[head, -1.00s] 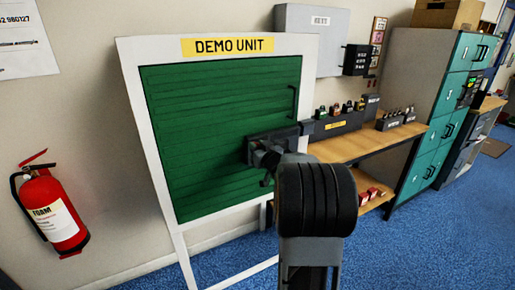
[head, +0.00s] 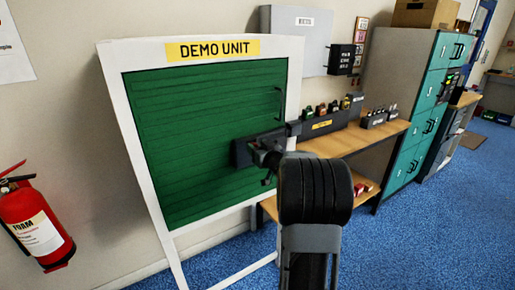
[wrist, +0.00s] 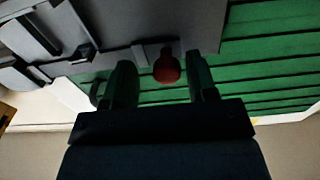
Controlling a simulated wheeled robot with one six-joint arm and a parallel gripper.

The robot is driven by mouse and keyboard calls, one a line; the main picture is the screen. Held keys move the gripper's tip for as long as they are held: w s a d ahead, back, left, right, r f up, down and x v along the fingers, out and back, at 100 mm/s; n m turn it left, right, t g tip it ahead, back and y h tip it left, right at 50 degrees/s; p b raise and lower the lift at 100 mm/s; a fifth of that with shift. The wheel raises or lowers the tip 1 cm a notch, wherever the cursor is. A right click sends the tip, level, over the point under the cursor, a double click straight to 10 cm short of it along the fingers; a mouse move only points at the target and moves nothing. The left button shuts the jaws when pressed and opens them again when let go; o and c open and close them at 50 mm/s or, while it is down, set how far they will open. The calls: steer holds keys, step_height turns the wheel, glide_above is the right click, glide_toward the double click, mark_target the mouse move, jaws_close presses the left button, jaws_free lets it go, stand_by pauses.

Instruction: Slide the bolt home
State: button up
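The green slatted panel (head: 195,130) in a white frame carries a dark grey bolt assembly (head: 243,153) at its right edge. In the wrist view the grey bolt plate (wrist: 100,25) fills the upper left, with a red knob (wrist: 167,66) standing out from it. My gripper (wrist: 161,88) is open, one finger on each side of the knob, with gaps visible on both sides. In the head view my arm hides part of the bolt, and the knob cannot be made out. How far the bolt is drawn cannot be told.
A wooden bench (head: 345,138) with a dark labelled box (head: 322,124) stands right of the frame. Teal drawers (head: 412,145) stand beyond. A red fire extinguisher (head: 32,222) hangs at left. Blue floor is open at right.

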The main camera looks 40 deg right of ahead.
steer(key=shift+a, duration=0.15)
steer(key=s, duration=1.3)
steer(key=shift+s+a+b, duration=0.35)
steer(key=shift+s+b, duration=0.05)
steer(key=shift+b, duration=0.05)
